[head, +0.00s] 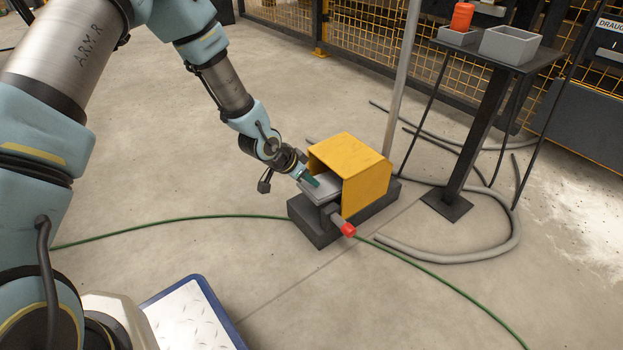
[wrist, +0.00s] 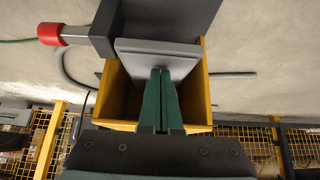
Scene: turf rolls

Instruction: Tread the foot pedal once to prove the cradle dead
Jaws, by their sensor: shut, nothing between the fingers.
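The foot pedal is a grey plate (head: 321,189) on a dark base (head: 308,220), under a yellow hood (head: 362,172) open toward my arm. In the wrist view the pedal plate (wrist: 160,58) lies between the hood's side walls (wrist: 110,95). My gripper (head: 311,181) is shut and empty, with its tips at the pedal plate inside the hood's mouth. In the wrist view the green fingers (wrist: 161,72) lie together, tips over or against the plate. I cannot tell whether they press it. The cradle cannot be made out in these views.
A red-tipped stub (head: 347,229) sticks out beside the pedal base. A green cable (head: 440,278) crosses the floor, and grey hose (head: 450,258) curls to the right. A post with a small table (head: 478,55) holds grey bins (head: 509,45). Yellow mesh fencing (head: 345,35) stands behind. Open floor (head: 200,180) lies left.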

